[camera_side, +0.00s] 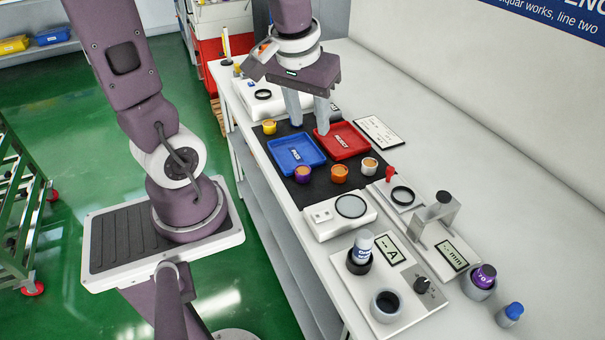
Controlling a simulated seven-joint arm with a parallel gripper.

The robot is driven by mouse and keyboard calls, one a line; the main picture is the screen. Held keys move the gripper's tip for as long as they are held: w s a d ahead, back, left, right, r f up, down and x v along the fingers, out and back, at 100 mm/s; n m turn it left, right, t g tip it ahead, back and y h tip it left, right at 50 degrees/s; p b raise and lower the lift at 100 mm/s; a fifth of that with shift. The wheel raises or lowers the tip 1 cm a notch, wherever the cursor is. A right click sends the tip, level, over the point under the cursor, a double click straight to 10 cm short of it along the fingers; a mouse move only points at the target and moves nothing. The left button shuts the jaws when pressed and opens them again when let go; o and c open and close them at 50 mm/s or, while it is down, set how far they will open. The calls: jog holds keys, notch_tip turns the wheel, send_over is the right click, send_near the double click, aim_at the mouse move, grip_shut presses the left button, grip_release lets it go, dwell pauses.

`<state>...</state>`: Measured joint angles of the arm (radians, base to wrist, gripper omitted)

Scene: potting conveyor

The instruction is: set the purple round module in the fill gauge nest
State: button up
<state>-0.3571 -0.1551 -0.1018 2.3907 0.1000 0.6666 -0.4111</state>
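A small round module with a purple body and an orange top (303,174) stands on the black mat, just in front of the blue tray. My gripper (309,127) is above the back of the mat, near the rear edges of the blue and red trays. Its two grey fingers point down and are apart, with nothing visible between them. The gripper is well behind the purple module. I cannot tell for certain which fixture is the fill gauge nest. A white block with a black ring and red knob (403,195) stands to the right of the mat.
A blue tray (297,154) and a red tray (342,140) lie on the mat. Orange (340,174), white-bodied (369,167) and yellow (269,127) modules stand around them. A round-plate scale (350,206), a gauge stand (437,216) and a bottle station (386,307) crowd the front.

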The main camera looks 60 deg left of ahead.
aim_at(303, 174)
jog(key=w+a+f+n+g, duration=0.1)
jog(key=a+f+n, duration=0.1)
jog(key=f, duration=0.2)
jog(key=a+f+n+h, duration=0.1)
jog(key=a+f+n, duration=0.1)
jog(key=a+f, duration=0.1)
jog(key=w+a+f+n+g, duration=0.1)
jog(key=a+f+n, duration=0.1)
jog(key=f, duration=0.3)
jog(key=shift+w+a+f+g+h, duration=0.15)
jog(key=shift+w+a+g+h, duration=0.15)
jog(key=shift+a, duration=0.05)
jog(key=shift+n, duration=0.3)
jog(key=f, duration=0.7)
jog(key=shift+a+f, duration=0.2)
jog(key=shift+a, duration=0.05)
grip_shut()
